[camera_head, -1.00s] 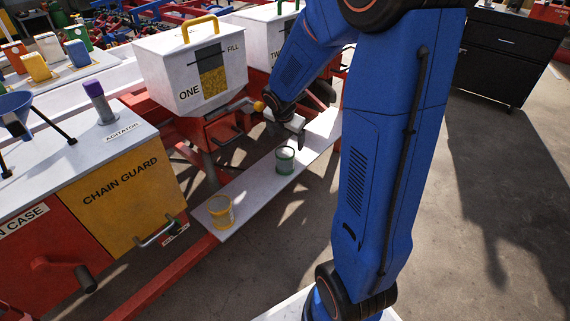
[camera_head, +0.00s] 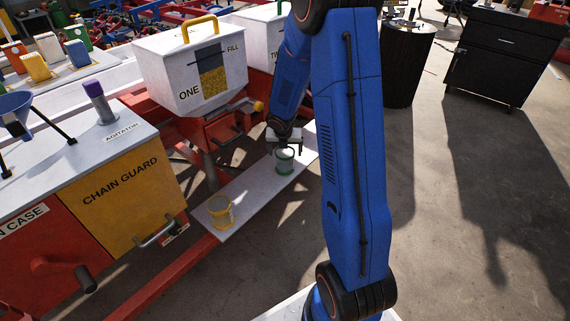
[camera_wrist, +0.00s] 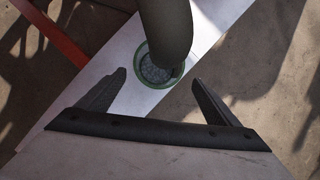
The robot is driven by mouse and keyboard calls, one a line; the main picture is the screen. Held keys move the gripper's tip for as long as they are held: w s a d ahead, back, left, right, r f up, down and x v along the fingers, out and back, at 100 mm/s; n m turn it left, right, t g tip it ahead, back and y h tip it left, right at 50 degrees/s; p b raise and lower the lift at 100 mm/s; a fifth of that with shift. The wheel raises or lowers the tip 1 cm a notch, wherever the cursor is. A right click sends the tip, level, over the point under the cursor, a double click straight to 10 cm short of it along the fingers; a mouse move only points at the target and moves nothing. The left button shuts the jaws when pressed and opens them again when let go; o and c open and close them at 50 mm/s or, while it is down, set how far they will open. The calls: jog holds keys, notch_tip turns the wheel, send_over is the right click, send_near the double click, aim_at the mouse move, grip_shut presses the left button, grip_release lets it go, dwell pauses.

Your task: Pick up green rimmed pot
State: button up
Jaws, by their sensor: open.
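The green rimmed pot (camera_head: 285,163) stands upright on a pale narrow board (camera_head: 252,186). In the wrist view the pot (camera_wrist: 146,76) shows a green rim and a grey speckled inside, partly hidden by a dark tube-like part (camera_wrist: 166,28). My gripper (camera_head: 284,149) is at the pot's upper part in the head view. In the wrist view my gripper (camera_wrist: 157,75) is open, with one finger to either side of the pot and a gap on each side. I cannot tell how high the fingertips are relative to the rim.
A yellow rimmed pot (camera_head: 220,211) stands nearer on the same board. A white hopper marked ONE (camera_head: 190,75) rises behind, left of my arm. A yellow chain guard (camera_head: 130,187) is at left. Open floor (camera_head: 440,220) lies to the right.

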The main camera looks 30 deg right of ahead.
aim_at(285, 156)
jog(key=shift+w+x, duration=0.15)
jog(key=shift+x, duration=1.5)
jog(key=shift+w+x, duration=0.2)
jog(key=shift+x, duration=1.4)
jog(key=shift+r, duration=0.1)
jog(key=c, duration=1.3)
